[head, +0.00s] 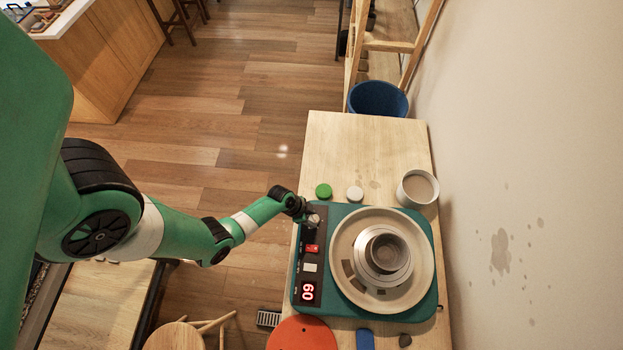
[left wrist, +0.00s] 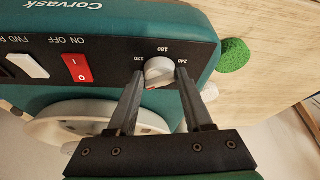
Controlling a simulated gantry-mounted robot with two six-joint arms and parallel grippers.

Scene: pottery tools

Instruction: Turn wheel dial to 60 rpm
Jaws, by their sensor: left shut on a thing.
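The teal pottery wheel (head: 432,306) sits on the wooden table with a dark control panel along its left side. Its pale, round dial (left wrist: 159,72) has numbers around it, 120, 180 and 240 among them, in the left wrist view. My left gripper (head: 308,214) is at the panel's far end, with its fingers shut on the dial from both sides. The fingers and wrist partly hide the dial in the head view. The red digits on the display (head: 308,291) appear to read 60. My right gripper is not in view.
A red power switch (left wrist: 76,68) and a white switch (left wrist: 28,65) are near the dial. A grey bowl (head: 386,252) stands on the wheel head. Green (head: 323,191) and white (head: 355,193) round pieces lie beyond the wheel, beside a cup (head: 417,188).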

